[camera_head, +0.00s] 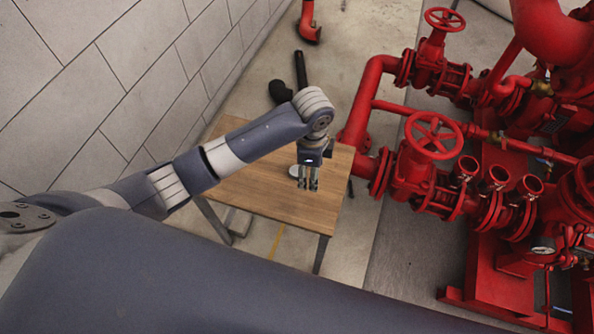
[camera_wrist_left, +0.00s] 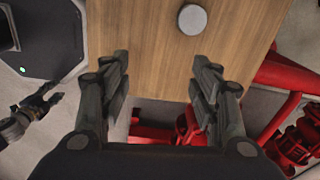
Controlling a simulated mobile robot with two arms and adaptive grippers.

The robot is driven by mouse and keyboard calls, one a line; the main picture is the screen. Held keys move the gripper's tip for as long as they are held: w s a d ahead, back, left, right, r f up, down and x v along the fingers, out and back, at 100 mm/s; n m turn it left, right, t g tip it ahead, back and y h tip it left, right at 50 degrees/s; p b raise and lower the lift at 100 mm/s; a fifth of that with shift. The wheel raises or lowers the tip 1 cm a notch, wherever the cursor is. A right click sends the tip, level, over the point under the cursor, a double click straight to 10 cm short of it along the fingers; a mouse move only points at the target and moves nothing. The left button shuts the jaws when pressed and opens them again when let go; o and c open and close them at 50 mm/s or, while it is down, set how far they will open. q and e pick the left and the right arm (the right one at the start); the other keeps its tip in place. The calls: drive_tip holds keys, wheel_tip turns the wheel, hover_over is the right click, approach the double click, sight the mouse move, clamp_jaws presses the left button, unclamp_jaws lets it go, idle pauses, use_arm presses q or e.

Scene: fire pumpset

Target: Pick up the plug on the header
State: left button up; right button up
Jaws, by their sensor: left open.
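My left gripper (camera_head: 308,182) hangs above a wooden table, pointing down. Its fingers are apart and empty, with bare tabletop and red pipework between them in the left wrist view (camera_wrist_left: 158,85). A small round grey disc (camera_wrist_left: 192,19) lies on the table beyond the fingertips; in the head view its pale edge (camera_head: 294,170) shows beside the gripper, partly hidden. I cannot tell whether this is the plug. The red header (camera_head: 500,195) has several round outlets on top, right of the table. A dark gripper (camera_wrist_left: 50,95), apparently my right one, shows at the left wrist view's left edge.
The wooden table (camera_head: 262,196) has a mostly clear top. Red pump pipes and handwheels (camera_head: 432,136) stand close to its right. A tiled wall (camera_head: 110,85) runs along the left. A black pipe piece (camera_head: 300,70) lies on the floor behind the table.

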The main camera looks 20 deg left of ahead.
sight(296, 171)
use_arm(q)
drive_tip(key=w+a+r+m+y, duration=0.2)
drive_tip(key=w+a+r, duration=0.1)
drive_tip(key=w+a, duration=0.1)
drive_tip(key=f, duration=0.7)
drive_tip(key=a+f, duration=0.1)
drive_tip(key=f, duration=0.2)
drive_tip(key=shift+s+f+b, duration=0.1)
drive_tip(key=shift+f+b, duration=0.15)
drive_tip(key=shift+b, duration=0.15)
drive_tip(key=c, duration=1.2)
